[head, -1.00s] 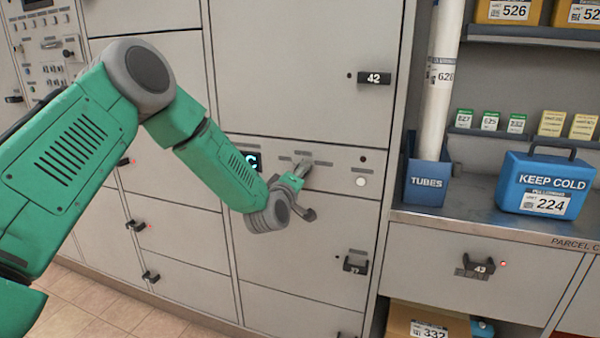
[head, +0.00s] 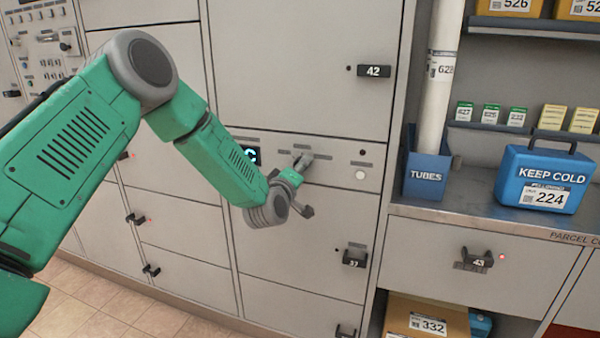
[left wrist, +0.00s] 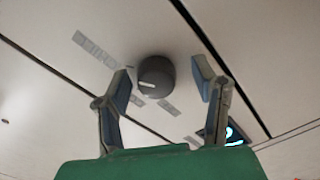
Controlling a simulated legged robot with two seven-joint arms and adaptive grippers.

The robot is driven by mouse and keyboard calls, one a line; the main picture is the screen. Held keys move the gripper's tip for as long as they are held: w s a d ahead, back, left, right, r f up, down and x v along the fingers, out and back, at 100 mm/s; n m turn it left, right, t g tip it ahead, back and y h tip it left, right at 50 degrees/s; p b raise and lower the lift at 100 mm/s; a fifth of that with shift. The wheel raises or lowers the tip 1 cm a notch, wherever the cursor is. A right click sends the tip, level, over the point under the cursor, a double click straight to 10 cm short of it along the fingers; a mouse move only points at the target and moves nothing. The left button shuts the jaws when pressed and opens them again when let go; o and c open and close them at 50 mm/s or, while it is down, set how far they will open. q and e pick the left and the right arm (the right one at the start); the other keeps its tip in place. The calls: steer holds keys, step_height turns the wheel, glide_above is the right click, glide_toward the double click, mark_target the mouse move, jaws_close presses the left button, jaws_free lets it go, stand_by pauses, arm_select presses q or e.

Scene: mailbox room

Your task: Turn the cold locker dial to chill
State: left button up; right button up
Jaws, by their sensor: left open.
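The cold locker dial (left wrist: 156,76) is a dark grey round knob with a pale index line, on the light grey panel in the left wrist view. My left gripper (left wrist: 164,68) is open, with one blue-padded finger to each side of the dial. A gap shows on the right finger's side; I cannot tell whether the left finger touches. My right gripper is not seen.
A white round button (head: 360,174) is right of the gripper on the same strip. Locker handles 42 (head: 374,71) and 37 (head: 355,258) stick out above and below. A blue tubes bin (head: 427,176) and a blue keep cold box (head: 541,180) stand on the counter at right.

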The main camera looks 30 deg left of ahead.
arm_select(q)
steer(key=v, duration=1.2)
steer(key=shift+w, duration=0.1)
steer(key=s+d+f+m+g+h+p, duration=0.1)
steer(key=s+d+f+m+g, duration=0.3)
steer(key=f, duration=0.3)
steer(key=s+d+f+m+g+h, duration=0.2)
steer(key=s+d+f, duration=0.1)
steer(key=s+f, duration=0.25)
steer(key=s+d+f+m+g+h+p, duration=0.1)
steer(key=s+d+f+m+g, duration=0.3)
steer(key=f, duration=0.3)
steer(key=s+f+m+g+p, duration=0.1)
steer(key=s+f+m+g, duration=0.1)
steer(key=s, duration=0.9)
steer(key=s+f+m+g, duration=0.3)
steer(key=s+f+g, duration=0.2)
steer(key=s, duration=0.7)
steer(key=shift+s+d+f+p, duration=0.3)
steer(key=shift+d+f+p, duration=0.1)
steer(key=shift+f, duration=0.2)
